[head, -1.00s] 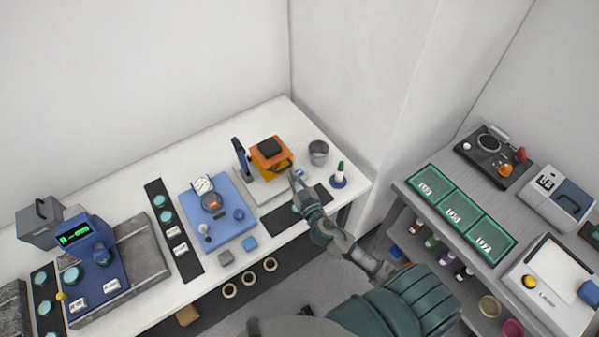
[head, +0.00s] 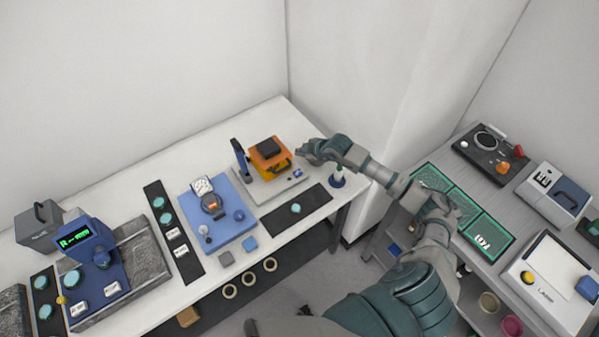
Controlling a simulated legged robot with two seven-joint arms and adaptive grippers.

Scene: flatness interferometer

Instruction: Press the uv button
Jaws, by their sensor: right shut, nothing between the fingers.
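The orange device (head: 268,163) with a black top stands on a light grey base plate (head: 269,188) on the white bench. A small blue part (head: 297,174) sits at the plate's right end; it may be the uv button, but its marking is too small to read. My right gripper (head: 302,154) is shut and empty, just right of the orange device and above the blue part in the picture. Whether it touches anything I cannot tell. My left gripper is not in view.
A dark mat (head: 275,218) with a teal disc (head: 296,208) lies in front of the plate. A blue tray (head: 230,232) is to the left.

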